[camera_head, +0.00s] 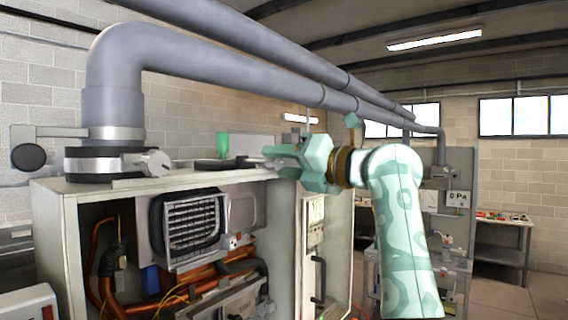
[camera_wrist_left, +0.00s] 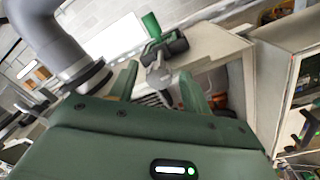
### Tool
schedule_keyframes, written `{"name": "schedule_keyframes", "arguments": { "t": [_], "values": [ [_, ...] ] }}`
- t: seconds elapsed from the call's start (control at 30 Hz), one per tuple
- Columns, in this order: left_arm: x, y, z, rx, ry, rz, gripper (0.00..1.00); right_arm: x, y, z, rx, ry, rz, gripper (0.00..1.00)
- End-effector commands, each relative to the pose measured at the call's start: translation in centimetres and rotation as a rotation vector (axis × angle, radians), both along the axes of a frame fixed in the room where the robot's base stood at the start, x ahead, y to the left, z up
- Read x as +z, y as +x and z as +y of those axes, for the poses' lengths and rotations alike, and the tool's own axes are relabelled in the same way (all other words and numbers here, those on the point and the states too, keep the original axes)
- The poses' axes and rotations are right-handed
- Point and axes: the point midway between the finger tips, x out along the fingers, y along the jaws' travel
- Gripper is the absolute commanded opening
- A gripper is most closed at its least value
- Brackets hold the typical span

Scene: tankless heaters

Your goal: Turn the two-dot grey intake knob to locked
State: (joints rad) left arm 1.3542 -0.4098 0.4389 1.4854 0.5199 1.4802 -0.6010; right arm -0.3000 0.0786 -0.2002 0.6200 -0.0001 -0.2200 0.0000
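A small grey knob (camera_wrist_left: 159,73) shows between and beyond the fingers, beside a black fitting (camera_wrist_left: 166,48) with a green handle (camera_wrist_left: 151,24). In the head view the green handle (camera_head: 222,144) stands on the cabinet top. Another grey knob (camera_head: 156,163) sits at the pipe's black flange (camera_head: 92,161). I cannot make out dots on either knob. My right gripper is not in view.
A thick grey pipe (camera_head: 112,85) rises from the cabinet top and bends back overhead. The open front shows a finned block (camera_head: 190,228) and copper tubing. A cabinet door (camera_head: 340,235) stands open. A bench (camera_head: 500,232) is at the far right.

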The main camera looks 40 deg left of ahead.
Motion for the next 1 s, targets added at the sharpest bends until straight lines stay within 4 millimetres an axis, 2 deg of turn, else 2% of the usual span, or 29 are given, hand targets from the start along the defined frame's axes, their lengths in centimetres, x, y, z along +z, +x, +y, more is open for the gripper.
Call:
{"name": "schedule_keyframes", "arguments": {
  "t": [0.13,0.23,0.37,0.5,0.7,0.83,1.0],
  "values": [
    [-0.1,0.1,-0.3,0.0,-0.001,-0.001,0.48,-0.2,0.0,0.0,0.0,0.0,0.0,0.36],
    [-0.3,0.2,-1.4,-0.001,0.001,-0.001,0.48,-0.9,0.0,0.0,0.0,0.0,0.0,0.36],
    [-0.6,0.7,-4.3,-0.002,0.002,-0.001,0.48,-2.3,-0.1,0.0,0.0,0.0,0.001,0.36],
    [-0.7,1.2,-8.2,-0.002,0.004,0.001,0.48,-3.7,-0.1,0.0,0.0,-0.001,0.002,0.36],
    [-0.6,1.9,-13.1,0.0,0.004,0.001,0.48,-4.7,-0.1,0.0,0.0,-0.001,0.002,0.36],
    [-0.5,2.2,-15.1,0.0,0.003,0.0,0.48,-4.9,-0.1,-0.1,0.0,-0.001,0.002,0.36],
    [-0.6,2.3,-16.1,0.001,0.001,0.0,0.48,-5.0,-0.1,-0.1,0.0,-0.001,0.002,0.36]
  ]
}}
